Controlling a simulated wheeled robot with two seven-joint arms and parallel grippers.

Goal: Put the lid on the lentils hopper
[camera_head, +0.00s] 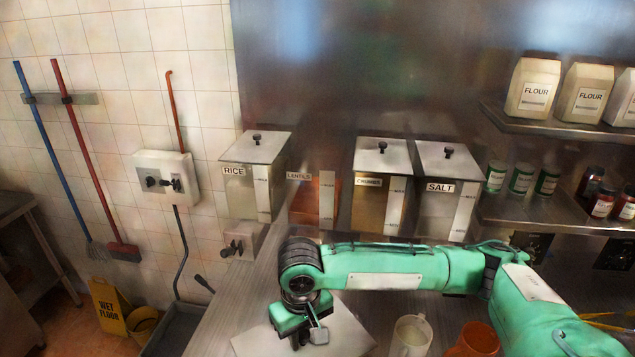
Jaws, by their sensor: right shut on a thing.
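The lentils hopper (300,206) stands on the back counter between the rice hopper and the crumbs hopper. Its top is open, and orange-red contents show through its front. A flat, pale grey square lid (345,338) lies under my right gripper (300,335) at the bottom of the view. My right gripper points down over the lid and is shut on it; the gripper hides the grip point and the lid's knob. I cannot tell whether the lid touches the counter. My left gripper is not in view.
The rice hopper (255,180), crumbs hopper (380,190) and salt hopper (445,195) have lids with black knobs. A pale mug (411,336) and an orange cup (478,340) stand beneath my right arm. Shelves with flour bags (533,88) and jars (521,179) are at the right.

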